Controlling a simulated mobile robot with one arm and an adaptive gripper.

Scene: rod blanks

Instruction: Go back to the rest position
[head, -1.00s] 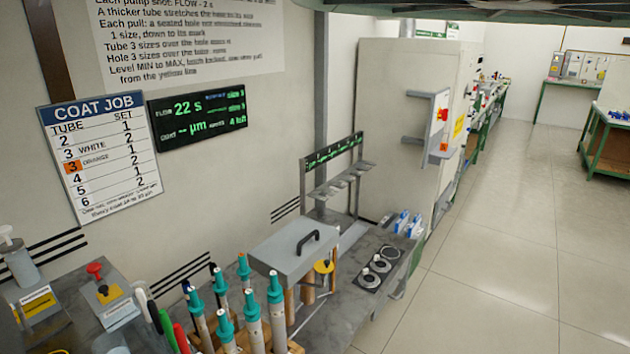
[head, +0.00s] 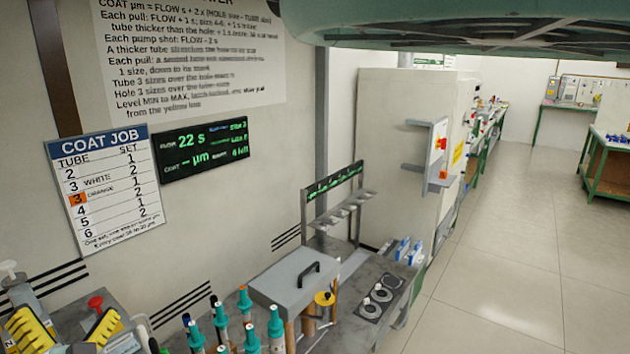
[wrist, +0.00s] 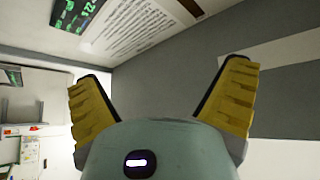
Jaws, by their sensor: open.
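My gripper shows in the wrist view (wrist: 167,75) as two yellow ribbed fingers, spread wide apart with nothing between them. The fingers also rise at the bottom left corner of the head view (head: 66,322), in front of the bench's left end. They partly cover the equipment there. In the wrist view the gripper faces grey and pale wall surfaces, and no object is close to the fingertips.
Several teal-topped rods (head: 247,305) stand on the bench beside a grey lidded box (head: 285,285). Behind are a slotted rack (head: 335,200) and a tall pale cabinet (head: 390,130). A coat job board (head: 105,190) and dark display (head: 200,150) hang on the wall. Floor (head: 500,250) at right is clear.

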